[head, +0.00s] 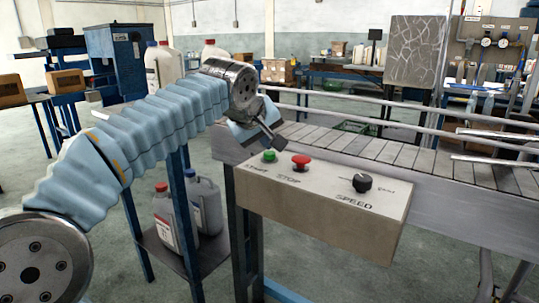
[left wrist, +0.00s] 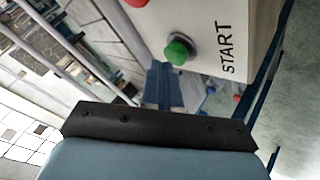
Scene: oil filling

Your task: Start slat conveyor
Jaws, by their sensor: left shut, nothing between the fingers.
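The beige control box (head: 310,215) sits at the near end of the slat conveyor (head: 400,152). On its top are a green START button (head: 269,156), a red STOP button (head: 300,162) and a black SPEED knob (head: 362,182). My left gripper (head: 276,142) is shut and empty, pointing down just behind and above the green and red buttons; I cannot tell whether it touches anything. The left wrist view shows the green button (left wrist: 178,50) beside the START lettering, with the red button cut by the top edge. My right gripper is not in view.
Metal rails (head: 350,116) run along the conveyor. A blue-legged stand with grey jugs (head: 205,205) is below my left arm, and white jugs (head: 163,68) stand behind it. A blue cabinet (head: 118,62) is at the back left. Space above the SPEED knob is clear.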

